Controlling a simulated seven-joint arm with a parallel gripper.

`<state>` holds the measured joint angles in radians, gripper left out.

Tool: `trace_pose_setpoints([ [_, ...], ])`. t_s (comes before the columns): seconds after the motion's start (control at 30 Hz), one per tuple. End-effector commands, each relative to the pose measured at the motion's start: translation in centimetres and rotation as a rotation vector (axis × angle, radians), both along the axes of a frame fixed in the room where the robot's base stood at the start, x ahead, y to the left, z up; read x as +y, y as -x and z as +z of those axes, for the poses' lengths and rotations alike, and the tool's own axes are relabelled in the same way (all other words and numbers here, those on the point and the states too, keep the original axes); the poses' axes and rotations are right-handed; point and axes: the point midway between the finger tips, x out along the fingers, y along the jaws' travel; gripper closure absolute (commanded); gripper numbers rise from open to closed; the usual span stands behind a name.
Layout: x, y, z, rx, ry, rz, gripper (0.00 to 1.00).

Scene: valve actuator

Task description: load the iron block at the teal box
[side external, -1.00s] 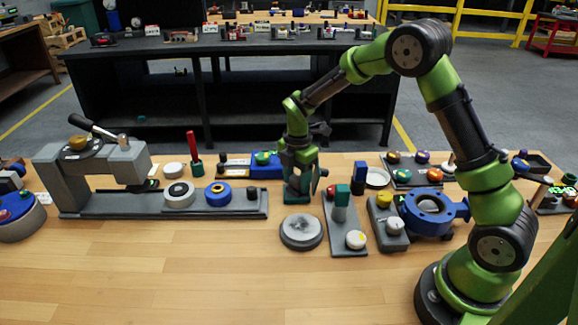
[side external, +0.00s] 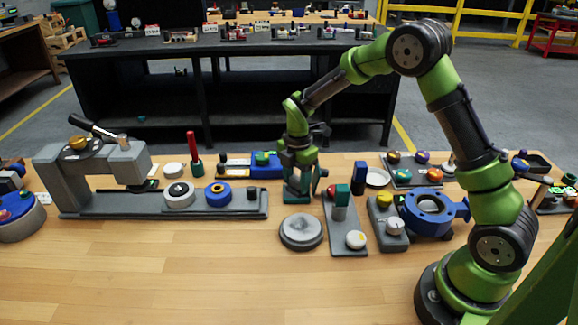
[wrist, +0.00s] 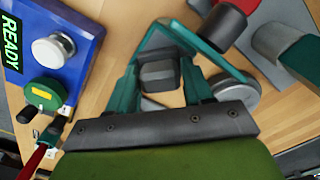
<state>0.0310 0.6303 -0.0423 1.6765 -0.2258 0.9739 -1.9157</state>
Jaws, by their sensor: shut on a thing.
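The dark grey iron block (wrist: 158,72) is between the two teal fingers of my gripper (wrist: 160,82) in the wrist view. My gripper is shut on it. In the side view my gripper (side external: 299,165) points straight down over the teal box (side external: 296,190), behind the round grey disc. In the wrist view the box's teal rim (wrist: 222,62) surrounds the block, with wood visible inside the rim. I cannot tell whether the block touches the box's floor. The fingers hide part of the box.
A blue panel marked READY (wrist: 70,45) with a white knob and green dial lies close beside the box. A grey plate with a teal-topped post (side external: 340,200) is on the right. The grey disc (side external: 300,231) stands in front.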

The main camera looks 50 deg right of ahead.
Motion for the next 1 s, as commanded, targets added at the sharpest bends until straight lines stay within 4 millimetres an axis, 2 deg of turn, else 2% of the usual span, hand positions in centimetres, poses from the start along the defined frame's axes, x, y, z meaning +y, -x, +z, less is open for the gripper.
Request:
trace_pose_setpoints([
  [0.17,0.0,0.0,0.3,0.000,0.000,0.003,0.92],
  [1.0,0.0,0.0,6.8,-0.002,0.000,0.002,0.92],
])
